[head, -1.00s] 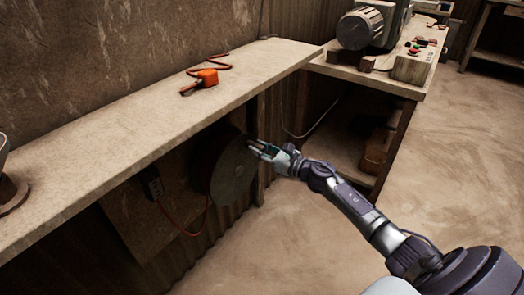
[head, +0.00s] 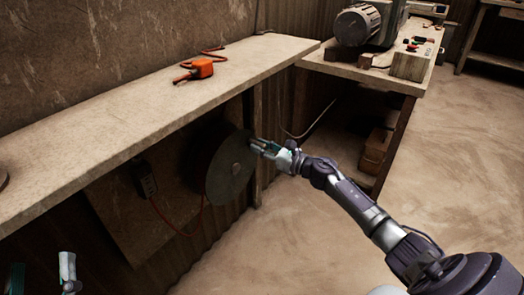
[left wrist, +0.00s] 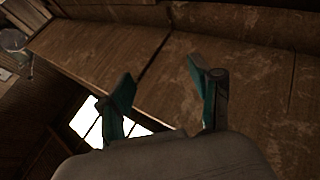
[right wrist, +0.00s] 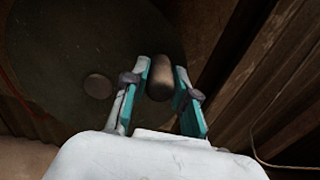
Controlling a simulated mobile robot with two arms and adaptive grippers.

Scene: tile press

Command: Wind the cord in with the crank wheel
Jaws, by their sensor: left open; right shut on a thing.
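The crank wheel (head: 230,170) is a grey disc mounted upright under the long bench. Its brown handle (right wrist: 161,78) stands out from the disc near the rim, and a round hub (right wrist: 97,86) shows at its left in the right wrist view. My right gripper (head: 256,146) is at the wheel's upper right edge, shut on the handle. A thin red cord (head: 168,222) hangs in a loop from a dark box (head: 146,180) toward the wheel; its far end is hidden. My left gripper (head: 42,270) is open and empty at the lower left, away from the wheel.
A side bench (head: 385,80) with a motor (head: 358,24) and a control box (head: 411,64) stands at the right. The floor in front is clear.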

